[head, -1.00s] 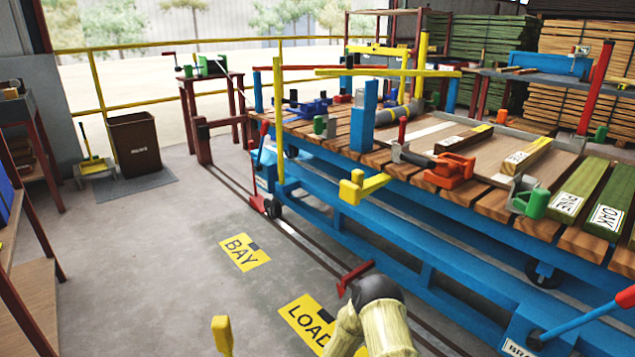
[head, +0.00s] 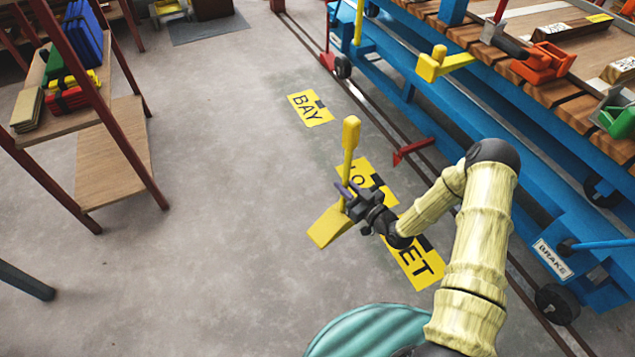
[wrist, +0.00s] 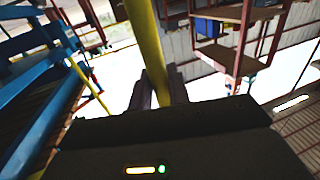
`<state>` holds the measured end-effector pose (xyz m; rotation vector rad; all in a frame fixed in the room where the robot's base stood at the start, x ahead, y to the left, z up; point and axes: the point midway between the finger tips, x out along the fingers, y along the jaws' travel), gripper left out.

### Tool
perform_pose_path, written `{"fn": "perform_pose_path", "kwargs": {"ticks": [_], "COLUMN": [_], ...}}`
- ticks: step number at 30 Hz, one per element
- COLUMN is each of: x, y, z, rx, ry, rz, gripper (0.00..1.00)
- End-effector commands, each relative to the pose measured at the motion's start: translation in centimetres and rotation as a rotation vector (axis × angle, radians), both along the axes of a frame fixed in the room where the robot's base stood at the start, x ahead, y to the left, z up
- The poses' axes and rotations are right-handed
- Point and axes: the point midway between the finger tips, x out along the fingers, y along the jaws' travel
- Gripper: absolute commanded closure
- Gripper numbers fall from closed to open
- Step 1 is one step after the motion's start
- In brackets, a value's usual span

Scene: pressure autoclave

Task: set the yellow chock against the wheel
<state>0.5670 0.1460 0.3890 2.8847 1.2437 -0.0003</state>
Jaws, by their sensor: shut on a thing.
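The yellow chock (head: 329,228) is a wedge with a long upright handle (head: 349,150) topped by a yellow grip. My gripper (head: 351,199) is shut on the handle, just above the wedge. The wedge hangs over the floor left of the track, apart from any wheel; its exact height is hard to tell. In the wrist view the yellow handle (wrist: 147,45) runs up between the dark fingers; the wedge is hidden there. The blue cart's small dark wheels show: one near the front (head: 557,304) beside the brake label, and one farther back (head: 342,67).
The blue cart (head: 480,120) with its slatted wooden deck stands at right along the floor rails. A red rail stop (head: 411,151) juts out beside it. A shelf rack (head: 118,150) stands at left. The grey floor between is open, with yellow painted signs (head: 310,108).

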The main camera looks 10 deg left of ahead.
Motion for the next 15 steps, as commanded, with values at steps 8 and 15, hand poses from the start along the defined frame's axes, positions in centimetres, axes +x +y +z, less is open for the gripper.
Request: {"fn": "perform_pose_path", "kwargs": {"ticks": [8, 15], "x": [2.3, 2.2], "y": [-9.8, -17.0], "z": [4.2, 5.9], "rx": [0.005, 0.004], "ry": [-0.001, -0.001], "rz": [-0.381, -0.637], "gripper": [1.00, 1.00]}}
